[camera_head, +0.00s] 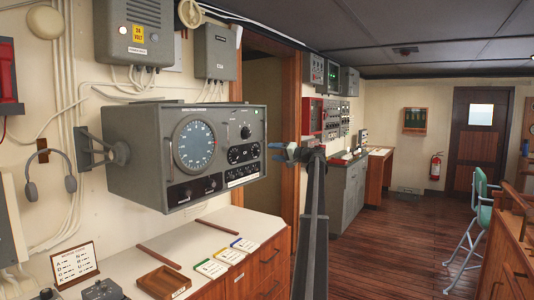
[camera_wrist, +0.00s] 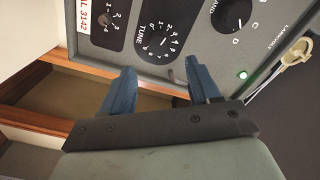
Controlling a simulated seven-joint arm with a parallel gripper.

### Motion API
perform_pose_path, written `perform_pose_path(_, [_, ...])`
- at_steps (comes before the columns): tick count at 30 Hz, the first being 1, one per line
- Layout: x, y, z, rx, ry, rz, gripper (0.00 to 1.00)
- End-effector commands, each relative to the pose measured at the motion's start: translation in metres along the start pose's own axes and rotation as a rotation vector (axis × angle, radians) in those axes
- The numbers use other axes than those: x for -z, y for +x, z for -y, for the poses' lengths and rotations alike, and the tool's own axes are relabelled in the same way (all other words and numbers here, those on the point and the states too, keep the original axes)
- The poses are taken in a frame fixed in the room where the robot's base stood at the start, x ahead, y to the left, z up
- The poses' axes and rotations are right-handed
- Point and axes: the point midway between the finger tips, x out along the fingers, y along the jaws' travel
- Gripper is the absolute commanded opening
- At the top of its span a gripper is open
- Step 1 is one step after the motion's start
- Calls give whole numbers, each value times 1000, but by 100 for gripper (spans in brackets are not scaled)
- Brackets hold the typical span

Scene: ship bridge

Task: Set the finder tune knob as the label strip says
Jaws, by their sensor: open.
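The finder (camera_head: 185,155) is a grey wall-mounted box with a round blue-grey dial and several black knobs, left of centre in the head view. In the wrist view the tune knob (camera_wrist: 157,41) is a black knob inside a numbered round scale marked TUNE. Its exact setting is too small to read surely. My gripper (camera_head: 284,151) is to the right of the finder. Its blue fingers (camera_wrist: 160,68) are open and empty, apart from the tune knob.
A small selector knob (camera_wrist: 105,19) and a lettered knob (camera_wrist: 236,10) flank the tune knob. A green lamp (camera_wrist: 242,74) is lit by the right finger. Below the finder, a white counter (camera_head: 215,240) holds cards and a wooden tray (camera_head: 164,282).

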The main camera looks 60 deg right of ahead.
Motion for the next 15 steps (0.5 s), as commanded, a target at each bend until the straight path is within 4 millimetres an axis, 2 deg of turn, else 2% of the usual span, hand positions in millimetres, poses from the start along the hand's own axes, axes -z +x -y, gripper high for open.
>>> perform_pose_path(1, [-1,-12,0,-1,0,-2,61])
perform_pose_path(6, [-1,-40,0,-1,0,-2,61])
perform_pose_path(15, [0,-64,0,0,0,0,61])
